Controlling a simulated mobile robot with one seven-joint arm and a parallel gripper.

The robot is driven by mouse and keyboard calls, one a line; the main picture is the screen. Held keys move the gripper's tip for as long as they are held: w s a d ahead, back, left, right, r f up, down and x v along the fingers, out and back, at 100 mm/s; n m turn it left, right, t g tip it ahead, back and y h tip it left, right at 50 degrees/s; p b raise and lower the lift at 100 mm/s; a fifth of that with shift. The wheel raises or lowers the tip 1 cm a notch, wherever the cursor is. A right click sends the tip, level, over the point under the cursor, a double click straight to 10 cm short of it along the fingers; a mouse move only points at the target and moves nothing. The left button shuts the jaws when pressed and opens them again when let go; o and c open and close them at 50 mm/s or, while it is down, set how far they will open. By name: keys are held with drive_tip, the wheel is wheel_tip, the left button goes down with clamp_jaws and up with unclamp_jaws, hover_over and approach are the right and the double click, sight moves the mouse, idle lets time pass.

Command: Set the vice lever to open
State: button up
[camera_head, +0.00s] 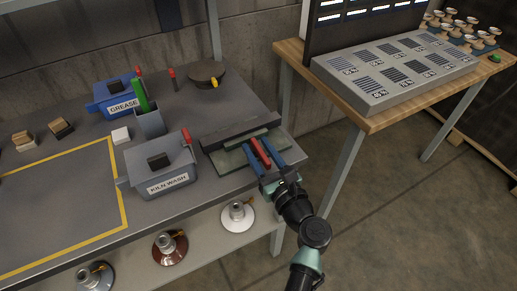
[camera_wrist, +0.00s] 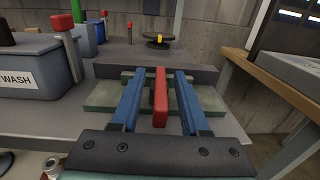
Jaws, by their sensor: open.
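The vice (camera_head: 240,140) sits at the right end of the grey workbench, with dark jaws and a greenish body; it also shows in the wrist view (camera_wrist: 110,98). Its red lever (camera_head: 260,153) lies between the two blue fingers of my gripper (camera_head: 266,152). In the wrist view the lever (camera_wrist: 160,97) stands between the fingers of my gripper (camera_wrist: 158,82), with a visible gap on both sides. The gripper is open and around the lever, not clamped on it. The far end of the lever is partly hidden by the fingers in the head view.
A kiln wash box (camera_head: 160,178) stands left of the vice, with a red-handled brush. A grease box (camera_head: 112,97), a green-handled cup (camera_head: 150,122) and a round dark turntable (camera_head: 206,75) are behind. A wooden table (camera_head: 362,122) stands to the right across a floor gap.

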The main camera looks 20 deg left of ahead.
drive_tip(key=shift+w+a, duration=0.1)
clamp_jaws()
idle(1.4)
